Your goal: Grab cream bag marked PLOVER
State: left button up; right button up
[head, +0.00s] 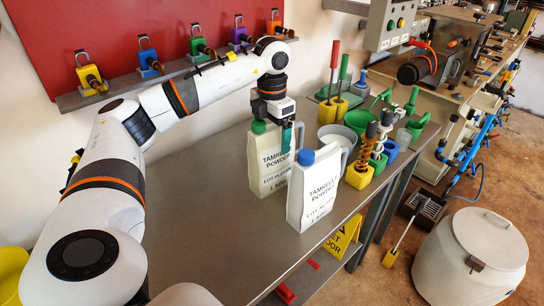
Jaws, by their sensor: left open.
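Two cream containers with printed labels stand upright on the grey table. The rear cream bag (265,165) has a green cap, and its label reads TAMRELLY POWDER with a lot line that looks like PLOVER, though the small print is blurred. The front cream bag (313,195) has a blue cap and a similar label; its lot line is too blurred to read. My left gripper (287,137) is open and points down at the upper right of the rear bag, partly covering its top. I cannot tell whether it touches the bag. My right gripper is out of view.
The table (200,200) is clear to the left of the bags. Close on their right stand a green funnel (357,121), yellow blocks with springs (360,172) and a blue cup (390,151). A padlock rack (150,72) lines the wall. A white drum (470,255) stands on the floor.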

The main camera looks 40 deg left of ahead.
pick_arm(q)
jog(key=shift+f, duration=0.2)
jog(key=shift+c, duration=0.2)
grip_shut()
jog(key=shift+w+r, duration=0.1)
jog(key=shift+r, duration=0.1)
